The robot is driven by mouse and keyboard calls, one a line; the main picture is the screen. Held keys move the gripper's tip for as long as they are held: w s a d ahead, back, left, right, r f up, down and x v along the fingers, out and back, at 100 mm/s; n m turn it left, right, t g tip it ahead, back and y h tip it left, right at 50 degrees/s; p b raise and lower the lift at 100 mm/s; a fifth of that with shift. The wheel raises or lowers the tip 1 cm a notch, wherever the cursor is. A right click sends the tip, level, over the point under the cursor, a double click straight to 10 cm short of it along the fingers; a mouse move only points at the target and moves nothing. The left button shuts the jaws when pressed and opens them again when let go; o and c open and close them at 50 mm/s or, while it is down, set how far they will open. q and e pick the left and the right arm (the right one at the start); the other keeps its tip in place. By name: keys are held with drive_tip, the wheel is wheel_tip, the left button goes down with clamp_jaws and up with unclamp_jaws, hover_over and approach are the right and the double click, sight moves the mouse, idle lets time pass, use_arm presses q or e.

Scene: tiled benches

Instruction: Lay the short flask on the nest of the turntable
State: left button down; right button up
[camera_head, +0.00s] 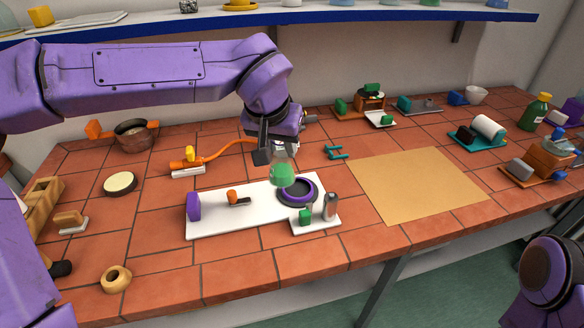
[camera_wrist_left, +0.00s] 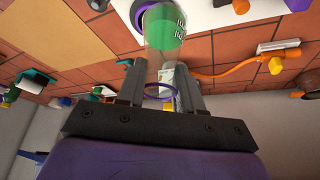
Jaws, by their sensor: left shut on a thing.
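The short flask, clear with green contents, (camera_head: 282,175) hangs from my left gripper (camera_head: 277,153), whose jaws are shut on its upper part. In the left wrist view the flask (camera_wrist_left: 165,28) points away from the left gripper (camera_wrist_left: 158,88), with a purple ring around its neck end. The turntable (camera_head: 311,192), a dark disc with a purple rim, sits on a white board (camera_head: 262,218). The flask overlaps the turntable's back left edge in the head view and looks above it. The flask hides part of the nest. My right gripper is out of view.
The white board also carries a purple block (camera_head: 193,206), an orange-knobbed part (camera_head: 233,197) and a small plate with a grey upright piece (camera_head: 330,206). An orange hose (camera_head: 232,146) runs behind. The tan mat (camera_head: 415,183) at right is clear.

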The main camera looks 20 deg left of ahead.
use_arm(q)
drive_tip(key=w+f, duration=0.2)
drive_tip(key=f, duration=0.1)
drive_tip(key=w+d+f, duration=0.1)
drive_tip(key=w+f, duration=0.2)
drive_tip(key=f, duration=0.1)
drive_tip(key=w+f+p, duration=0.1)
drive_tip(key=w+f, duration=0.1)
drive_tip(key=f, duration=0.1)
drive_tip(key=shift+w+d+f, duration=0.15)
drive_tip(key=shift+w+f, duration=0.05)
drive_tip(key=shift+w, duration=0.2)
drive_tip(key=c, duration=0.7)
unclamp_jaws()
drive_tip(key=shift+c, duration=0.2)
drive_tip(key=v, duration=1.2)
